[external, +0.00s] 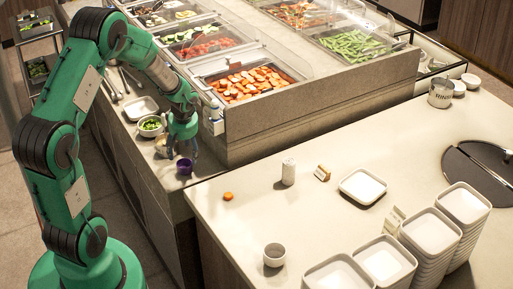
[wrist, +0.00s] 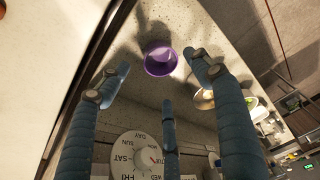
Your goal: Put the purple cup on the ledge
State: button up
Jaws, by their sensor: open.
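The small purple cup (external: 184,166) stands on the narrow light counter strip along the front of the salad bar. It also shows upright in the wrist view (wrist: 160,59), ahead of my fingers. My gripper (external: 182,156) points down just above and behind the cup in the external view. In the wrist view my gripper (wrist: 158,78) has its fingers spread wide and empty, with the cup beyond and between the tips. I cannot tell which surface is the ledge; the raised stone edge (external: 300,120) of the salad bar stands beside the strip.
A bowl of greens (external: 151,125) and a white plate (external: 141,107) stand farther back on the strip. A round day dial (wrist: 137,155) is close below my fingers.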

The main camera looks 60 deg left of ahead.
jog(key=shift+p+v, duration=0.35)
jog(key=shift+v, duration=2.35)
jog(key=shift+w, duration=0.1)
jog(key=d+r+m+t, duration=0.2)
jog(key=d+r+m, duration=0.5)
jog(key=d+r, duration=1.4)
jog(key=s+d+r+m+t+h, duration=0.1)
jog(key=s+d+r+m, duration=0.3)
jog(key=s+d, duration=0.5)
jog(key=s+d+r+m+t+h, duration=0.2)
jog(key=s+d+r+m, duration=0.3)
jog(key=d, duration=0.5)
jog(key=s+r, duration=0.2)
jog(key=s, duration=0.1)
jog(key=shift+s+d, duration=0.35)
jog(key=shift+s, duration=0.05)
